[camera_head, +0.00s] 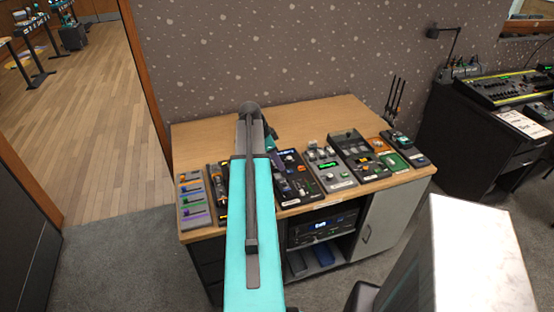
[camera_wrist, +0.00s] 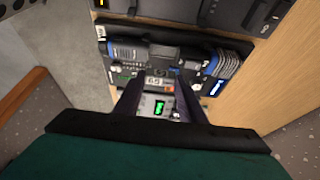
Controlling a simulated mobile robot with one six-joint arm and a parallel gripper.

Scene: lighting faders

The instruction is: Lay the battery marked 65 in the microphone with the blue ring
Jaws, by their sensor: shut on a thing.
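A ribbed blue part (camera_wrist: 226,66) is at the right and a grey ribbed part with a blue edge (camera_wrist: 124,54) at the left. I cannot tell which is the microphone with the blue ring.
A wooden desk (camera_head: 295,113) carries a row of panels, including a fader board (camera_head: 194,201) at the left and a grey panel with a green display (camera_head: 329,165). Thin black antennas (camera_head: 394,98) stand at the back right. The back of the desk is largely clear.

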